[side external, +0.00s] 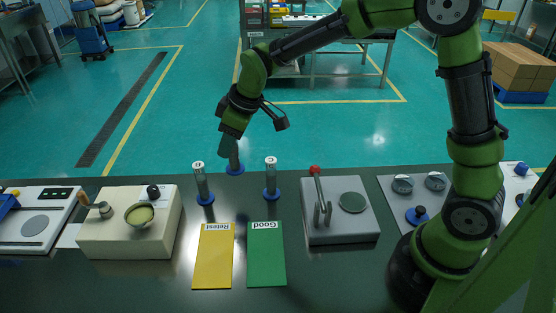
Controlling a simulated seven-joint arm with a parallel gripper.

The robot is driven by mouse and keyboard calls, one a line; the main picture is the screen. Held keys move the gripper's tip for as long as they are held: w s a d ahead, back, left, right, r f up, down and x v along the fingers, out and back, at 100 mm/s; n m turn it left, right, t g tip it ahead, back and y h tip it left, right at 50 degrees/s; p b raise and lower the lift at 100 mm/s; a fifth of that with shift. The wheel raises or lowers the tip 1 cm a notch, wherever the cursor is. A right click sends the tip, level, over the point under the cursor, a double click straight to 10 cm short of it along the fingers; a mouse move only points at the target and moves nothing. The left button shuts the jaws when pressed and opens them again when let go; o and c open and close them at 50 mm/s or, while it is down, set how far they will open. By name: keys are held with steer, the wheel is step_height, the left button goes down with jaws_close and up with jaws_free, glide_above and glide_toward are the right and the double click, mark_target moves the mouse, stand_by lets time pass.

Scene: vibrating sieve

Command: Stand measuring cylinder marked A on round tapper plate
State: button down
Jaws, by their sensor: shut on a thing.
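My gripper (230,148) is over the back of the bench, shut on a measuring cylinder (235,169). A grey box at right carries a round grey-green plate (352,202), probably the tapper plate, beside a red-knobbed lever (317,190).
A yellow Retest mat (213,258) and a green Good mat (266,258) lie in front of the cylinders. A beige box with a bowl (139,215) stands left. A white device with a grey disc (35,226) is far left. A grey panel with knobs (419,215) is right.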

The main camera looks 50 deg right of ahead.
step_height(320, 180, up, 9)
steer(key=shift+f, duration=0.15)
steer(key=s+d+m+g+h, duration=0.2)
steer(key=s+d+m+g, duration=0.2)
steer(key=s+d+m, duration=0.8)
steer(key=s+d+m+g+h, duration=0.35)
steer(key=s+m, duration=1.05)
steer(key=m, duration=1)
steer(key=shift+y, duration=0.55)
step_height(320, 180, down, 13)
steer(key=shift+w+a+f, duration=0.15)
steer(key=shift+f, duration=0.1)
